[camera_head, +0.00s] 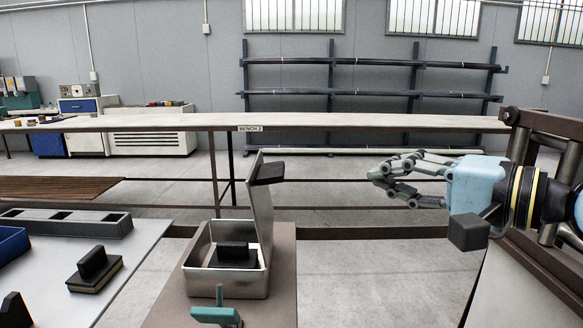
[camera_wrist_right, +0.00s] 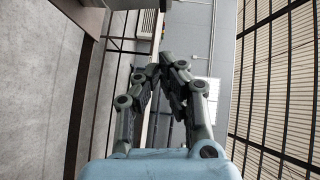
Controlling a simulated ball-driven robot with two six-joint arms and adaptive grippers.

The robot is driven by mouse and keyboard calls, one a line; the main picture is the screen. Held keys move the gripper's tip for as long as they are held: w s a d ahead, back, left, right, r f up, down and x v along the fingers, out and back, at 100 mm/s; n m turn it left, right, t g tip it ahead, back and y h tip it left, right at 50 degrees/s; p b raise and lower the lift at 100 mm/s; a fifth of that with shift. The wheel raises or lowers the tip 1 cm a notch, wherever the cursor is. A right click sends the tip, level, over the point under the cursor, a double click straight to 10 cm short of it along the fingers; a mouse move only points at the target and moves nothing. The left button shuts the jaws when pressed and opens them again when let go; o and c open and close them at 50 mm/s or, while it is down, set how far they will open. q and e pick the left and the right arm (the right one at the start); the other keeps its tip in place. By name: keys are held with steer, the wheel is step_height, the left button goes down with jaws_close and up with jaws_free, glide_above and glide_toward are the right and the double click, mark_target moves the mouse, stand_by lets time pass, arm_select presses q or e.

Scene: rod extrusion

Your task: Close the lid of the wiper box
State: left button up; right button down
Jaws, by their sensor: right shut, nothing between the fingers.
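The wiper box (camera_head: 226,275) is a metal box on a brown board in the lower middle of the head view. Its lid (camera_head: 261,213) stands raised on the right side, with a black handle (camera_head: 267,174) near its top. A black wiper (camera_head: 233,255) sits inside the box. My right gripper (camera_head: 378,172) is to the right of the lid, apart from it, pointing left, shut and empty. It also shows in the right wrist view (camera_wrist_right: 161,66), with its fingertips together. My left gripper is not in view.
A black block with a yellow layer (camera_head: 95,270) and a grey slotted holder (camera_head: 68,222) are on the light table at left. A teal-handled clamp (camera_head: 217,314) is at the board's front. A long bench (camera_head: 300,121) runs behind. Open space lies between lid and right gripper.

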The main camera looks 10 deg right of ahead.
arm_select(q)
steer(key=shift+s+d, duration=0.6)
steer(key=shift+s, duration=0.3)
arm_select(e)
steer(key=s+a+x, duration=0.1)
steer(key=a+x, duration=0.1)
steer(key=x, duration=1)
steer(key=shift+s+a+f, duration=0.2)
steer(key=shift+s+a, duration=0.05)
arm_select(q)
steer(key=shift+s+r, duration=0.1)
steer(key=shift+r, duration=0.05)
arm_select(e)
steer(key=shift+w, duration=0.1)
